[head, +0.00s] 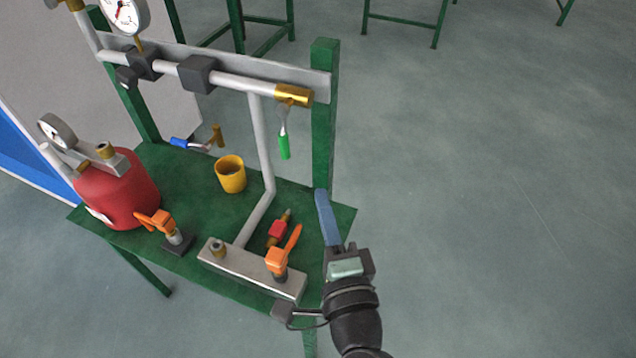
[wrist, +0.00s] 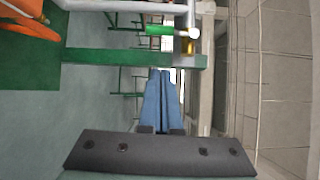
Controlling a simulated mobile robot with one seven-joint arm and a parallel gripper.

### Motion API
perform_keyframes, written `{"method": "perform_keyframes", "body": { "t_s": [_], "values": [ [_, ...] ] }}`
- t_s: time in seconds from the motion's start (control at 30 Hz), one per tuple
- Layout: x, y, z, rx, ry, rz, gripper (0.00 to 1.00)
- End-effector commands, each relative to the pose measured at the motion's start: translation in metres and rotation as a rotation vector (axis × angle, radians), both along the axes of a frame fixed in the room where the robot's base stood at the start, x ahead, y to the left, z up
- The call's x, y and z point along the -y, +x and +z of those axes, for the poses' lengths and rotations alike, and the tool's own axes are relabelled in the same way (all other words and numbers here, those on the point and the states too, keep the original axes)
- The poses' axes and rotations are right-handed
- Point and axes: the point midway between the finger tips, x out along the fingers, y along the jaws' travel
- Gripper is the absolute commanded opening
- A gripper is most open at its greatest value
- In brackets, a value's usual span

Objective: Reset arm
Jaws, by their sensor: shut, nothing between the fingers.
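My gripper (head: 322,194) has long blue fingers that lie together, shut and empty. In the head view it is over the right edge of the green table (head: 205,254), just in front of the green upright post (head: 324,120). The wrist view shows the two blue fingers of my gripper (wrist: 163,75) side by side with nothing between them. My arm reaches in from the bottom of the head view.
On the table are a red tank (head: 115,190) with a gauge, a yellow cup (head: 230,174), an orange-handled valve (head: 277,262) on a metal block, and a red fitting (head: 277,233). A green-handled piece (head: 284,147) hangs from the pipe. Open floor (head: 500,200) lies right.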

Motion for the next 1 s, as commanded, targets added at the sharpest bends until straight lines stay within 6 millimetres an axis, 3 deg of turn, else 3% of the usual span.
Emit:
{"method": "perform_keyframes", "body": {
  "t_s": [0.2,0.37,0.47,0.57,0.77,0.9,1.0],
  "values": [
    [0.006,-0.021,0.0,-0.001,0.001,0.0,0.0],
    [0.007,-0.024,0.001,0.001,0.0,0.0,0.0],
    [0.006,-0.018,0.014,0.034,-0.05,0.002,0.0],
    [0.002,-0.003,0.052,0.127,-0.196,-0.004,0.0],
    [-0.006,0.021,0.188,0.443,-0.69,-0.133,0.0],
    [-0.005,0.011,0.287,0.635,-1.002,-0.326,0.0],
    [-0.002,-0.007,0.346,0.729,-1.165,-0.481,0.0]
  ]
}}
